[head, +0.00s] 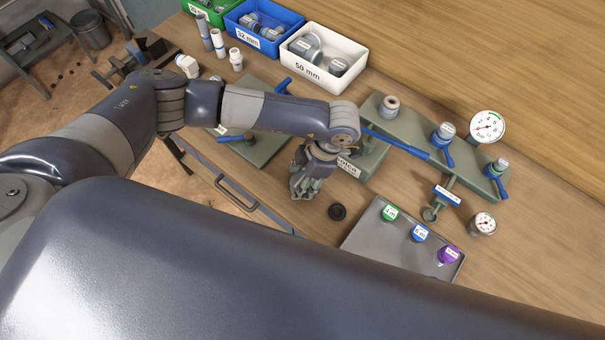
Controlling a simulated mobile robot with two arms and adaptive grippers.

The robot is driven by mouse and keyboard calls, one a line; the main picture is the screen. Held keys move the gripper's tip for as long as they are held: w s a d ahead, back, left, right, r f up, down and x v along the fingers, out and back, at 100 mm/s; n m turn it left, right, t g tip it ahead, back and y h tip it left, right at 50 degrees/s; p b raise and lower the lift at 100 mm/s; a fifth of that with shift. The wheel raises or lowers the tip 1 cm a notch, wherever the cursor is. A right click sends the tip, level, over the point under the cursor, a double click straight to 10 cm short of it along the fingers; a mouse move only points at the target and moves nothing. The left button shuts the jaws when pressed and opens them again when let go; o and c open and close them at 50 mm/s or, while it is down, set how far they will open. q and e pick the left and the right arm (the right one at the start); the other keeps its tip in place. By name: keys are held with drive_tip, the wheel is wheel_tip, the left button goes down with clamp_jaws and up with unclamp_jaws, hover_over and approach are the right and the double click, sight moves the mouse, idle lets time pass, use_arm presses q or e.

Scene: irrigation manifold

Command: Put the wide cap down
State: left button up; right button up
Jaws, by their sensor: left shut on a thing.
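My left gripper (304,190) points down over the front part of the bench, left of the grey tray. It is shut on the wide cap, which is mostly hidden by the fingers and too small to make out. A dark ring (337,212) lies on the wood just right of the gripper, apart from it. My right gripper is not in view.
A grey tray (370,242) with green-, blue- and purple-topped pieces lies to the right. The green manifold stand (410,131) with gauges (487,127) is behind it. Green, blue (240,34) and white bins (346,50) stand at the back. Bare wood surrounds the ring.

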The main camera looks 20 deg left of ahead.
use_arm(q)
drive_tip(key=shift+f, duration=0.1)
drive_tip(key=shift+f, duration=0.15)
drive_tip(key=o, duration=0.8)
drive_tip(key=shift+o, duration=1.2)
